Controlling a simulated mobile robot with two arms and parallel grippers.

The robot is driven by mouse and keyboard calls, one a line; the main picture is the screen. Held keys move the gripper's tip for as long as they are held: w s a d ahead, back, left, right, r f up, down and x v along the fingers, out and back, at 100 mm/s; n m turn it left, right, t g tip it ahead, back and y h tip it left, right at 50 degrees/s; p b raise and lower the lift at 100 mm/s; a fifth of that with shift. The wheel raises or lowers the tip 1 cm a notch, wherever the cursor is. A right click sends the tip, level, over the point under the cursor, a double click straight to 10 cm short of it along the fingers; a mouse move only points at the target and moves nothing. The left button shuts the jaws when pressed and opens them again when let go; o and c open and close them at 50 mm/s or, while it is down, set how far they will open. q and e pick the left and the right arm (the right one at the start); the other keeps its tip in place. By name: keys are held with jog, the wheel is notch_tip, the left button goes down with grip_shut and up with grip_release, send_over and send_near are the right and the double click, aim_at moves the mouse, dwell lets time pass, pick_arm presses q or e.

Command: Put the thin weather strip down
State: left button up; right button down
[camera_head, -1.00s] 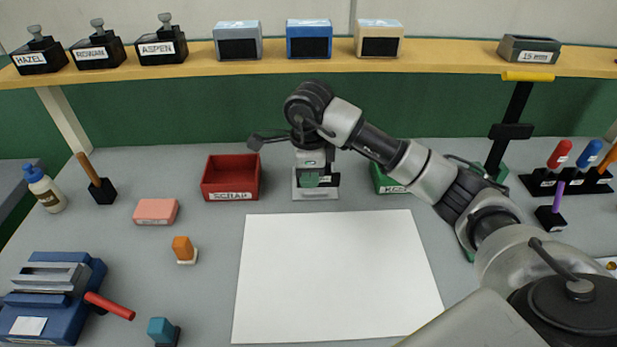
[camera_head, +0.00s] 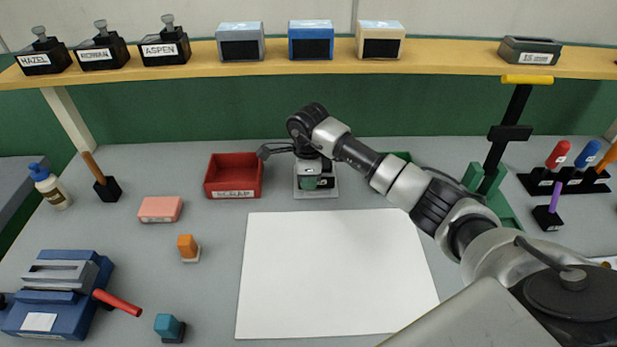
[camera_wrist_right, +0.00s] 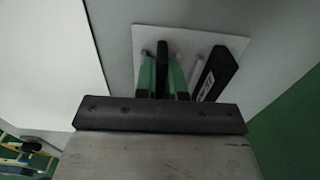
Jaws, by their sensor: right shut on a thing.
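My right gripper (camera_head: 313,172) points down over a small pale plate (camera_head: 329,193) behind the white sheet. The right wrist view also shows this gripper (camera_wrist_right: 162,75), with its green-sided fingers closed on a thin black piece (camera_wrist_right: 162,58), seemingly the weather strip. The strip stands edge-on between the fingers, over the pale plate (camera_wrist_right: 232,45). Whether its lower end touches the plate is hidden. A black labelled block (camera_wrist_right: 218,72) and a slim white bar (camera_wrist_right: 196,70) are beside the fingers on the plate. My left gripper is not in view.
A red SCRAP bin (camera_head: 233,170) stands left of the plate. A green bin (camera_head: 400,157) is partly behind my right arm. The white sheet (camera_head: 330,270) in front is bare. A shelf (camera_head: 430,68) with labelled boxes runs along the back.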

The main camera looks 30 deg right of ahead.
jog(key=shift+f, duration=0.15)
jog(key=shift+s+f+b, duration=0.2)
jog(key=shift+f+b, duration=0.3)
jog(key=shift+b, duration=0.1)
jog(key=c, duration=1.3)
grip_release()
jog(key=shift+c, duration=0.2)
jog(key=shift+a+r+p, duration=0.1)
jog(key=shift+r+p, duration=0.3)
jog(key=shift+p, duration=0.15)
jog(key=shift+o, duration=0.3)
jog(key=shift+w+r, duration=0.15)
jog(key=shift+r, duration=0.15)
jog(key=shift+o, duration=0.3)
notch_tip(320, 180, up, 12)
jog(key=b, duration=0.2)
